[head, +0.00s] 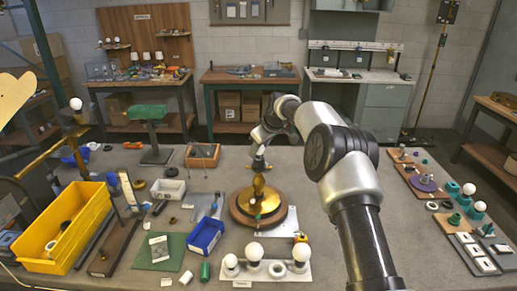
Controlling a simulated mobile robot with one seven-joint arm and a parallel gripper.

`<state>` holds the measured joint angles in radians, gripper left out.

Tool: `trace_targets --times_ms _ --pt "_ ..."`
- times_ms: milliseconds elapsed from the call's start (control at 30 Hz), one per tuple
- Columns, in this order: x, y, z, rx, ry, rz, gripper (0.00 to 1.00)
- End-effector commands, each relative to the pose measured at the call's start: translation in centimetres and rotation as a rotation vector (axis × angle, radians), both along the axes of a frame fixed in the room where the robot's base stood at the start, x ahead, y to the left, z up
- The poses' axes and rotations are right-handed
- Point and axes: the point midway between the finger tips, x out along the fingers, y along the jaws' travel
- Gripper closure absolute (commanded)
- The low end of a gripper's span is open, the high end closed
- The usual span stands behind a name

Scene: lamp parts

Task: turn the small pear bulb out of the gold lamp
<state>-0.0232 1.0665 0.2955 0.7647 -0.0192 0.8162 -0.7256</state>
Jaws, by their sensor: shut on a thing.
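The gold lamp (259,201) stands upright on a round wooden base (237,213) in the middle of the grey table. My gripper (259,164) points down directly over the lamp's top and is shut there. The small pear bulb is hidden or too small to make out between the fingers. I cannot tell whether the bulb is still seated in the lamp's socket.
A white rack (268,280) with several round white bulbs stands in front of the lamp. A blue bin (206,237), a green mat (158,252) and a yellow crate (72,230) lie to the left. Trays of parts (465,240) fill the right edge. Table behind the lamp is mostly clear.

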Motion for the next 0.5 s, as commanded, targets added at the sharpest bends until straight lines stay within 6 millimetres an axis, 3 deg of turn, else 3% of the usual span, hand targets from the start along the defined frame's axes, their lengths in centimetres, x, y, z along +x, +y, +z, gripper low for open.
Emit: trace_targets --times_ms 500 --pt "0.0 0.0 1.2 -0.001 -0.001 -0.001 0.84"
